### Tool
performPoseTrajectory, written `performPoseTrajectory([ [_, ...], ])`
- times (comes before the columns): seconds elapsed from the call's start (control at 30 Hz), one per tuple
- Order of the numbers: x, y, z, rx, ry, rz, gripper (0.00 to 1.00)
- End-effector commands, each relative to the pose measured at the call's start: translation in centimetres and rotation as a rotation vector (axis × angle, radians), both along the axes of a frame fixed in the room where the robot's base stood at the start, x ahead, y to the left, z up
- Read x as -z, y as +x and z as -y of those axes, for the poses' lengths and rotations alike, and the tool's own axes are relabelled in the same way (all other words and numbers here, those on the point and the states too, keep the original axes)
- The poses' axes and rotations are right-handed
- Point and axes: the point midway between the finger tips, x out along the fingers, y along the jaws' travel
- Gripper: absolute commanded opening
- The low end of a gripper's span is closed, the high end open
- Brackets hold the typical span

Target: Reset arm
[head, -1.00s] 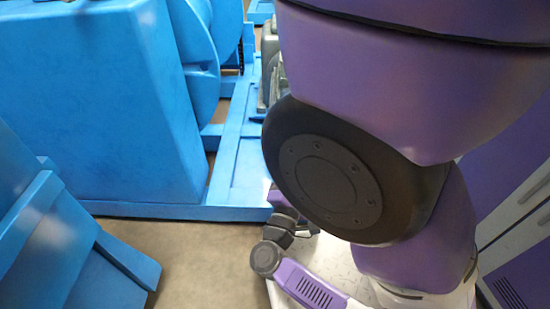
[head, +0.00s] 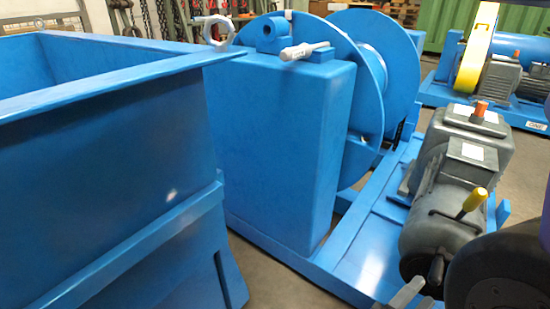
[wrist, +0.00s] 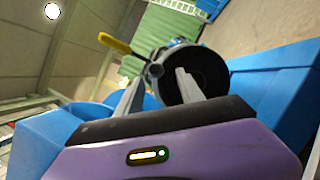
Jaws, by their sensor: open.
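My gripper (wrist: 157,88) shows in the wrist view with its two grey fingers apart and nothing between them. Beyond the fingers is the dark round end of a grey motor (wrist: 205,75) with a yellow-handled lever (wrist: 116,43). In the head view the grey motor (head: 440,225) lies on the blue frame at the right, with the yellow handle (head: 474,202) on top. Grey finger-like tips show low in front of the motor, partly cut off. A dark round joint of my arm fills the bottom right corner.
A blue open bin (head: 110,150) fills the left of the head view. A blue winch drum (head: 365,85) with a box-shaped housing (head: 280,150) stands in the middle. A white-handled tool (head: 304,50) lies on the housing. A yellow guard (head: 476,50) is at the back right.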

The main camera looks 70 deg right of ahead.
Motion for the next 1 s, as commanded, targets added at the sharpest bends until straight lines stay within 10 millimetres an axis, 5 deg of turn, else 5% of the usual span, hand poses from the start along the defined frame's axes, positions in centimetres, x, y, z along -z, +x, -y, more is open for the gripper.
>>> performPoseTrajectory([
  [0.27, -1.5, 2.1, 0.1, -0.089, 0.061, -0.182, 0.45],
  [0.47, -5.1, 8.1, -1.0, -0.284, 0.136, -0.73, 0.45],
  [0.77, -8.5, 17.1, -6.9, -0.377, -0.068, -1.717, 0.45],
  [1.0, -8.9, 21.1, -13.9, -0.136, -0.547, -2.429, 0.45],
])
